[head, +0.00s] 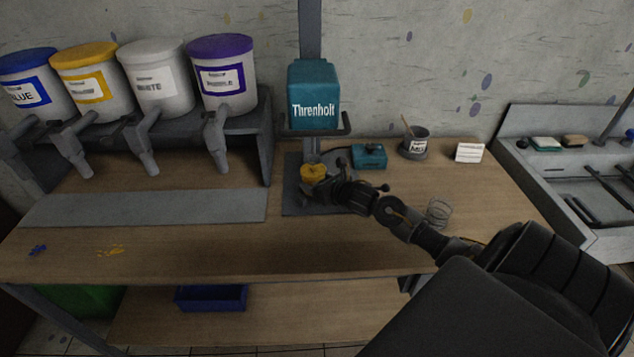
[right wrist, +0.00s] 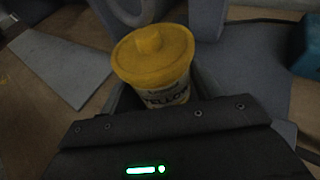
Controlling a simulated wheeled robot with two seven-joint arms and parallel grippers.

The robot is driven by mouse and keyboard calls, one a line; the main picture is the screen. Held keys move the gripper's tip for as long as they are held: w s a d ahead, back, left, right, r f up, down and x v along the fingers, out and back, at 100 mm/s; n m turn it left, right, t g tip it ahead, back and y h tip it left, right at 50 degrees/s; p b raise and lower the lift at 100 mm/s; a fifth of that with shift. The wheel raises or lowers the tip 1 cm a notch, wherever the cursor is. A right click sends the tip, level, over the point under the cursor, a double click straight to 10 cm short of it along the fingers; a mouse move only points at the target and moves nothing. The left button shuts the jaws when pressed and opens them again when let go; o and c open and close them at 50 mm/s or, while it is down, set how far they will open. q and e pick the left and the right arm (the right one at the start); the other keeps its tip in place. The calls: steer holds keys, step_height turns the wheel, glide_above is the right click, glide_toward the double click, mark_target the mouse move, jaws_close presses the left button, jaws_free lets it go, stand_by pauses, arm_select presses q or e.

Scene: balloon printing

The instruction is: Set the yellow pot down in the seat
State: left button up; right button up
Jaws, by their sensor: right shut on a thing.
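The yellow pot (head: 313,173) is a small white pot with a yellow lid and a label reading YELLOW. In the head view it is at the base of the teal Threnholt machine (head: 314,95), above the dark base plate (head: 291,202). My right gripper (head: 330,182) is shut on it from the right. In the right wrist view the pot (right wrist: 151,66) stands upright between the fingers, its knobbed lid on. The seat is not clearly visible; the pot and gripper hide what is under them, so I cannot tell whether the pot touches it. My left gripper is not in view.
Dispensers with blue, yellow, white and purple (head: 221,75) lids stand on a rack at left. A small teal box (head: 369,156), a grey mixing cup (head: 414,145), a white card (head: 469,152) and a wire coil (head: 438,211) are right of the machine. A sink unit (head: 578,190) is far right.

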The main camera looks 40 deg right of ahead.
steer(key=shift+s+a+f, duration=0.1)
steer(key=shift+f, duration=0.25)
steer(key=o, duration=1.2)
steer(key=shift+f, duration=0.1)
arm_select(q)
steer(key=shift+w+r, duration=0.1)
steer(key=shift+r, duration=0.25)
arm_select(e)
steer(key=shift+s, duration=0.1)
arm_select(q)
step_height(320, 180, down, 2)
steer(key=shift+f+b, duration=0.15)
steer(key=shift+b, duration=1)
arm_select(e)
steer(key=v, duration=1.2)
